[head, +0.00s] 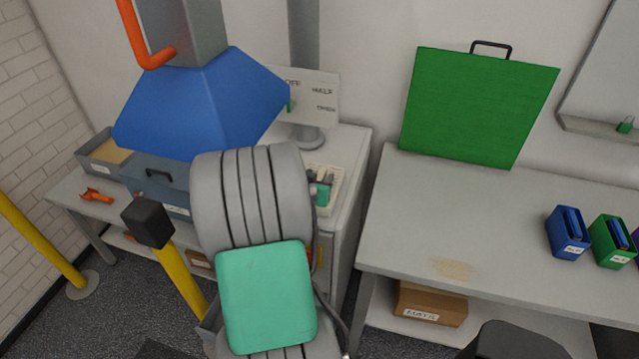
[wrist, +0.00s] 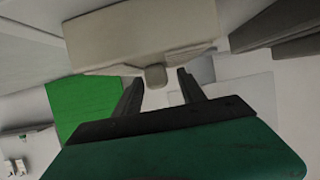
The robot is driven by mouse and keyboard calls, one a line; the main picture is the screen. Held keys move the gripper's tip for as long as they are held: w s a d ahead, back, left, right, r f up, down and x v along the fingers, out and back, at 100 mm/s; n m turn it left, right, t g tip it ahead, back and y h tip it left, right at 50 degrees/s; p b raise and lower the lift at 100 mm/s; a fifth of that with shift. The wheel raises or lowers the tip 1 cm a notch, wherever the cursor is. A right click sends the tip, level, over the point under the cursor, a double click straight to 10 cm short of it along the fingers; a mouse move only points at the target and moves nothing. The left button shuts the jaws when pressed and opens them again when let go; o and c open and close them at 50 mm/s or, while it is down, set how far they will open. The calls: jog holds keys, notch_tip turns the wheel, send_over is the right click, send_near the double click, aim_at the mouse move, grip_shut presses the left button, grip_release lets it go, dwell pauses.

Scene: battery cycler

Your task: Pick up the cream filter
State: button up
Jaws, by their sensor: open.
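In the wrist view a cream block (wrist: 140,35), which looks like the cream filter, fills the upper middle. A small rounded tab (wrist: 156,77) sticks out from its lower edge. My gripper (wrist: 160,76) is open, with one dark finger on each side of the tab in the picture. I cannot tell how far the tab lies from the fingers in depth, and no contact shows. In the head view my arm and the blue hood cover that area, so neither the filter nor my gripper shows there.
The blue hood (head: 200,105) hangs close to my arm. A grey workbench (head: 400,235) on the right carries a green case (head: 475,105) and small blue (head: 568,235) and green (head: 610,242) bins. A yellow post (head: 45,245) stands at the left. The middle of the right bench is mostly clear.

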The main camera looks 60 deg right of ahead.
jog(key=shift+d+f, duration=0.25)
jog(key=shift+d, duration=0.15)
jog(key=shift+a, duration=0.1)
jog(key=shift+c, duration=0.5)
grip_shut()
jog(key=shift+r, duration=0.1)
